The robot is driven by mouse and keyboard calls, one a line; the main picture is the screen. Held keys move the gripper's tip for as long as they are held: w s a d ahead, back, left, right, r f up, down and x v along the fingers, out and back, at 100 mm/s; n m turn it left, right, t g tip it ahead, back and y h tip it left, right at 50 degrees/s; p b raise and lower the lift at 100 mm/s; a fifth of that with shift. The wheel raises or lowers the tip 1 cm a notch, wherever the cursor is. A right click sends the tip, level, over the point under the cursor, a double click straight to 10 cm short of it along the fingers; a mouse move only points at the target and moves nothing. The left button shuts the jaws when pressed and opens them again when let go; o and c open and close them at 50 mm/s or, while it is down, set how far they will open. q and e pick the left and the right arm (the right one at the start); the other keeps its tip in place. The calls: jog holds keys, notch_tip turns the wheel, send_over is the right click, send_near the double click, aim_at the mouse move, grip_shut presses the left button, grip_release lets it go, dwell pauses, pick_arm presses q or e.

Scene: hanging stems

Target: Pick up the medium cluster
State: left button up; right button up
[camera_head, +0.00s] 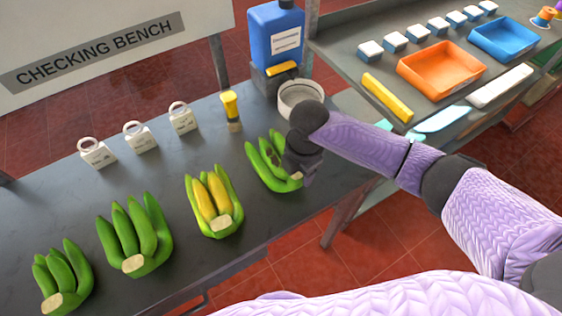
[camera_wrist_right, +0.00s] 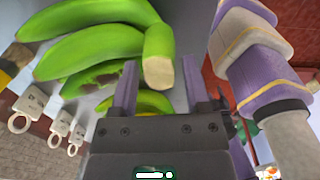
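Several banana clusters lie in a row on the dark bench: a green one (camera_head: 62,277) at far left, a larger green one (camera_head: 135,233), one with yellow fruit in the middle (camera_head: 214,203), and a green one with dark patches (camera_head: 262,163) at right. I cannot tell by label which is the medium cluster. My right gripper (camera_head: 303,168) is at the right-hand cluster and partly hides it. In the wrist view, my right gripper's fingers (camera_wrist_right: 159,78) are apart, with that cluster's cut stem (camera_wrist_right: 158,72) between or just beyond their tips. My left gripper is out of view.
White ringed tags (camera_head: 140,137) stand behind the clusters. A yellow-capped bottle (camera_head: 231,110), a round pale dish (camera_head: 301,98) and a blue jug (camera_head: 276,38) stand farther back. A side shelf holds orange (camera_head: 442,66) and blue trays (camera_head: 505,38).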

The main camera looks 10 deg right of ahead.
grip_shut()
jog(key=shift+w+r, duration=0.1)
